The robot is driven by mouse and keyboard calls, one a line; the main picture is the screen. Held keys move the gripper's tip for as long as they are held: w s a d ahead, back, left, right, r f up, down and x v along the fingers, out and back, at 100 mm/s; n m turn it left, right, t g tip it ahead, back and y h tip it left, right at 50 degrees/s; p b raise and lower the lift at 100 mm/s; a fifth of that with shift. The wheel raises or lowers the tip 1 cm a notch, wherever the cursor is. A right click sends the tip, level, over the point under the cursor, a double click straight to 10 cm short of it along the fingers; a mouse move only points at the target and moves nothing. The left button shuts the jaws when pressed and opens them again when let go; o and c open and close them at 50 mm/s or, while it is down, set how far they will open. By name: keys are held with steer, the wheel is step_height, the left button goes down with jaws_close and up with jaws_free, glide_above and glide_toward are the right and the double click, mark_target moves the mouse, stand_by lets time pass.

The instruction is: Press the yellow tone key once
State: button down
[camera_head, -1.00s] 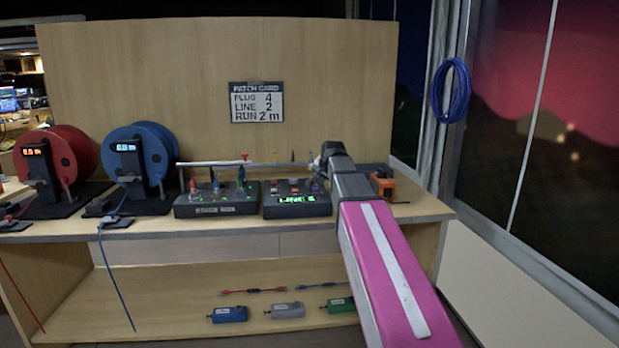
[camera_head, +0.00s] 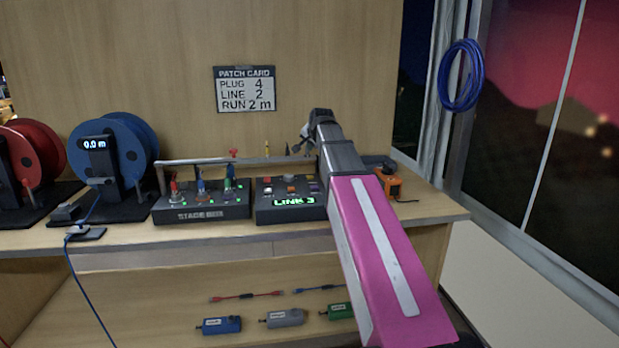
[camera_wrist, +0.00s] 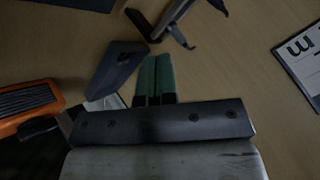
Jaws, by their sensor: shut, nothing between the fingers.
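The dark key box (camera_head: 264,214) stands on the bench in the head view, with a lit green display on its front edge. Several small coloured keys sit on its top, among them a white one and an orange key (camera_head: 292,190). I cannot make out a yellow key for certain; my arm covers the box's right end. My gripper (camera_wrist: 153,75) shows in the wrist view as two green fingers shut together with nothing between them. In the head view the arm's far end is above and behind the box, and the fingers are hard to make out.
A stage box (camera_head: 202,212) with coloured levers stands left of the key box, beside the blue cable reel (camera_head: 128,160). A grey rail runs behind the boxes. An orange device (camera_head: 388,186) sits right of my arm; it also shows in the wrist view (camera_wrist: 30,100). The patch card (camera_head: 245,90) hangs behind.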

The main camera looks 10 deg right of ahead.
mark_target(311, 176)
steer(key=shift+f, duration=4.4)
steer(key=shift+f, duration=0.1)
steer(key=shift+f, duration=0.3)
steer(key=shift+f, duration=0.4)
steer(key=shift+r, duration=0.8)
steer(key=shift+r, duration=0.15)
steer(key=shift+r, duration=2.4)
